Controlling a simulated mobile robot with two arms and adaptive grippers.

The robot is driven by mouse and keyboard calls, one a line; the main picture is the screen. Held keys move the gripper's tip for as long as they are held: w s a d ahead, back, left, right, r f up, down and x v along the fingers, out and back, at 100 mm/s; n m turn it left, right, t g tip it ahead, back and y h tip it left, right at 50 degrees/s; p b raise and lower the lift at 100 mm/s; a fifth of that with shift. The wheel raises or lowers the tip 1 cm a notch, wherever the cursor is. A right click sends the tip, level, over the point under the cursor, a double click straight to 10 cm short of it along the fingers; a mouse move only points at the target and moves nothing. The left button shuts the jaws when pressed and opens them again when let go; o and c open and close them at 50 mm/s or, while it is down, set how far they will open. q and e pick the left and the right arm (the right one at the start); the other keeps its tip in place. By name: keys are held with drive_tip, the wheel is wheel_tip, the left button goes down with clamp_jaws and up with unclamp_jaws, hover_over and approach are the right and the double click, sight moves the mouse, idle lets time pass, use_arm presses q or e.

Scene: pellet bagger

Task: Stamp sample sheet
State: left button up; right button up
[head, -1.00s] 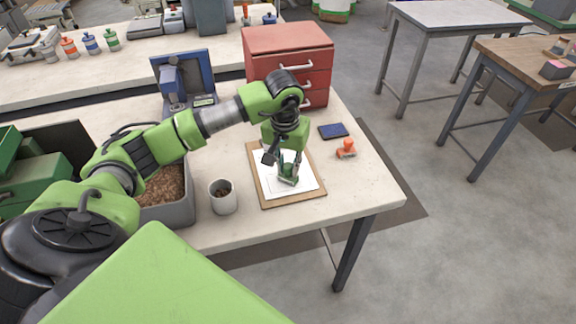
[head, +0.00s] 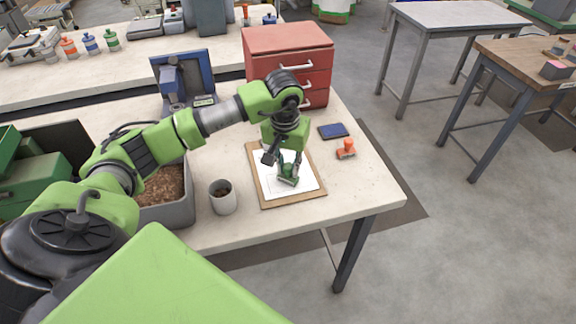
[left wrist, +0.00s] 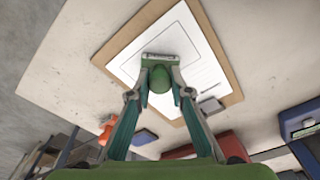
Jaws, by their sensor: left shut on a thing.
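The white sample sheet (head: 306,180) lies on a brown clipboard (head: 316,197) on the near table; it also shows in the left wrist view (left wrist: 197,62). My left gripper (head: 288,174) is over the sheet, fingers pointing down. In the left wrist view my left gripper (left wrist: 160,82) is shut on a green stamp (left wrist: 160,77) with a rounded handle. The stamp's base is at the sheet; I cannot tell whether it touches the paper. An orange stamp (head: 346,149) stands on the table right of the clipboard. My right gripper is not in view.
A dark blue ink pad (head: 333,131) lies behind the orange stamp. A grey cup (head: 223,197) and a grey bin of brown pellets (head: 178,212) stand left of the clipboard. A red drawer cabinet (head: 288,60) stands behind. The table's right front corner is clear.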

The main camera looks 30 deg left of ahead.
use_arm(q)
drive_tip(key=shift+s, duration=0.1)
drive_tip(key=shift+r+p, duration=0.6)
drive_tip(key=shift+r, duration=0.3)
drive_tip(key=shift+r+p, duration=1.15)
drive_tip(key=shift+r, duration=1.45)
